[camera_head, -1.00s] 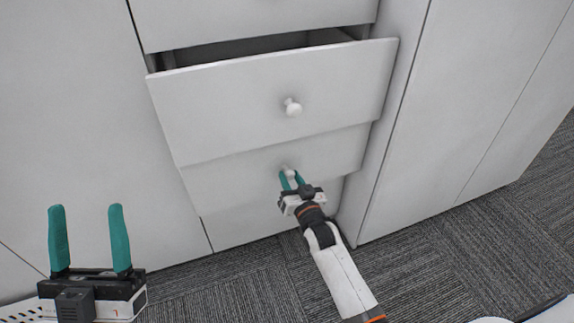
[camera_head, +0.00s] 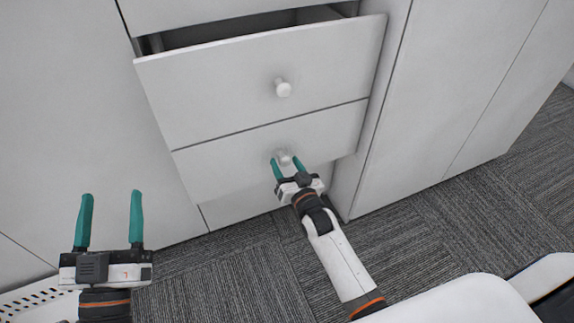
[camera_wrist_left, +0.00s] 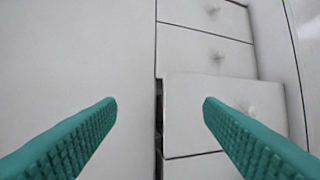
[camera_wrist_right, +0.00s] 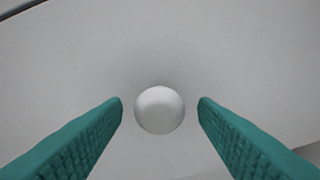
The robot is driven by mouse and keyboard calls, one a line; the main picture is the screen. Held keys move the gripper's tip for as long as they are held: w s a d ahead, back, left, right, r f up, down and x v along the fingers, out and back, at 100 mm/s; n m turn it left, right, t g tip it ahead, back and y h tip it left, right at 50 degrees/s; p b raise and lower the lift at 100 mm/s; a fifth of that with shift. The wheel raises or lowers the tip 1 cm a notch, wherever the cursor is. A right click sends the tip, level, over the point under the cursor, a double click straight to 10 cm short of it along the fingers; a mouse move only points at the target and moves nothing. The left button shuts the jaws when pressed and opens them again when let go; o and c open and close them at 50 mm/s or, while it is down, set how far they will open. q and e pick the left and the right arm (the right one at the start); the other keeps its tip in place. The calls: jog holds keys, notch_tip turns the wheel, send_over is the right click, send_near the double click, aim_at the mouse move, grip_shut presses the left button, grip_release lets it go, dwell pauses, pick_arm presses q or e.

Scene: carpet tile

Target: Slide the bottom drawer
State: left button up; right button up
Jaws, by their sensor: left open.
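The bottom drawer (camera_head: 225,160) is a white front below another drawer and stands out from the cabinet. Its round white knob (camera_head: 284,155) is between the fingertips of my right gripper (camera_head: 285,160). In the right wrist view, the knob (camera_wrist_right: 159,109) sits between the teal fingers (camera_wrist_right: 160,108), with a gap on each side. My right gripper is open. My left gripper (camera_head: 110,195) is open and empty at the left, in front of a plain white panel. The lower part of the knob's front is partly hidden by my right gripper in the head view.
The drawer above (camera_head: 200,90) stands pulled out, with its knob (camera_head: 283,88) clear and a dark gap behind its top edge. White cabinet panels (camera_head: 460,90) stand on the right. Grey carpet (camera_head: 240,270) lies below. A white perforated basket (camera_head: 35,300) shows at lower left.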

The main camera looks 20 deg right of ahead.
jog(key=shift+r, duration=0.1)
jog(key=shift+s, duration=0.2)
jog(key=s+p, duration=0.2)
jog(key=s, duration=0.2)
jog(key=shift+s+d, duration=0.1)
jog(key=shift+s, duration=0.05)
pick_arm(q)
notch_tip(320, 180, down, 13)
jog(key=s+a+g+y+p, duration=0.1)
jog(key=s+a+g+y, duration=0.1)
jog(key=g, duration=0.7)
jog(key=shift+a+r+y+p, duration=0.15)
jog(key=shift+a+y+p, duration=0.15)
jog(key=shift+y, duration=0.4)
pick_arm(e)
jog(key=s, duration=0.7)
jog(key=shift+s+d, duration=0.15)
